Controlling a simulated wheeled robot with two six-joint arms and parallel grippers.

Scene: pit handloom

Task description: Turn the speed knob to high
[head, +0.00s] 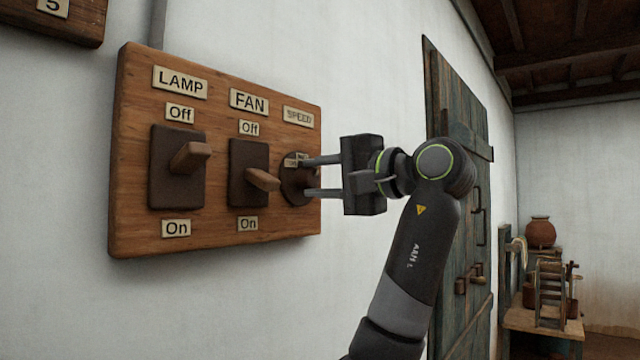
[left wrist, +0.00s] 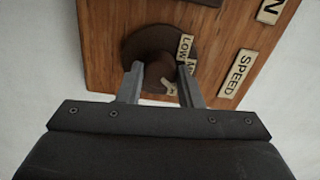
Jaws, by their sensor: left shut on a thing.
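The round dark brown speed knob (head: 297,182) sits at the right end of a wooden switch board, under the "SPEED" label (head: 299,116). My left gripper (head: 308,177) reaches it from the right, and its two fingers are shut on the knob. In the left wrist view the knob's dial (left wrist: 150,47) shows between and behind the fingertips (left wrist: 158,75). Small plates by the knob read "LOW" and part of another word; the rest is hidden by a finger. I cannot tell which setting the knob points to. My right gripper is not in view.
The wooden board (head: 215,235) also bears a lamp switch (head: 178,168) and a fan switch (head: 250,174), close left of the knob. A dark wooden door (head: 462,150) stands right of my arm. A table (head: 545,325) with a clay pot (head: 540,232) is farther back.

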